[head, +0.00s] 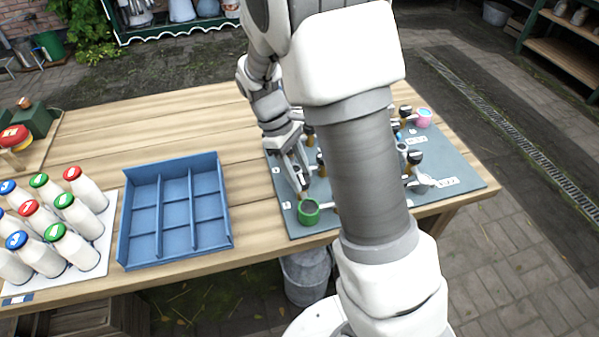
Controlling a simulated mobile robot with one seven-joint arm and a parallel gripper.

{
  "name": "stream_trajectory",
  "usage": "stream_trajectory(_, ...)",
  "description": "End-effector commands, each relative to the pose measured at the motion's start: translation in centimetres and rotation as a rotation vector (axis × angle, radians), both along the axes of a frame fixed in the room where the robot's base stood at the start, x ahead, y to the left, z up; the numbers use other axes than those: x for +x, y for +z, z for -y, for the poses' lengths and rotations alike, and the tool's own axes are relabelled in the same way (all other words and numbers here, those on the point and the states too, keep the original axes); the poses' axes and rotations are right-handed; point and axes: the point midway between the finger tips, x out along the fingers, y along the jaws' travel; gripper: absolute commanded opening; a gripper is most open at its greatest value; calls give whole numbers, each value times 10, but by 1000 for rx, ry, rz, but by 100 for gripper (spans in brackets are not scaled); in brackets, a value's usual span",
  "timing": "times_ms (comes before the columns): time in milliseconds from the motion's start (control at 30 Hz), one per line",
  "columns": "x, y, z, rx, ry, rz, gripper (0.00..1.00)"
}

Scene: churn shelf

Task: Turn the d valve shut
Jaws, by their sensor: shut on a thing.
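The grey valve board (452,198) lies on the right part of the wooden table and carries several small valves with dark knobs and brass-coloured parts. My gripper (302,186) reaches down at the board's left side, just behind a green cup (308,212). It is shut on a small valve part there, mostly hidden by the fingers. The white labels on the board are too small to read, so I cannot tell which valve is d. My own arm hides the middle of the board.
A blue divided tray (127,222) stands empty left of the board. Several milk bottles (72,243) with coloured caps stand on a white mat at far left. A pink cup (424,118) and a grey cup (421,183) sit at the board's right. Bare tabletop lies behind the tray.

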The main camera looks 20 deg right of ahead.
Motion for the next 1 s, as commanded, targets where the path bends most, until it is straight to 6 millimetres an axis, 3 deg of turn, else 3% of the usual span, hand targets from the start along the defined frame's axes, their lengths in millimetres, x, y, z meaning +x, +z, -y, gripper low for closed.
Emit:
stream_trajectory(467, 1, 2, 0, 0, -74, 0, 0)
stream_trajectory(1000, 2, 2, 3, 1, -530, -1, 0)
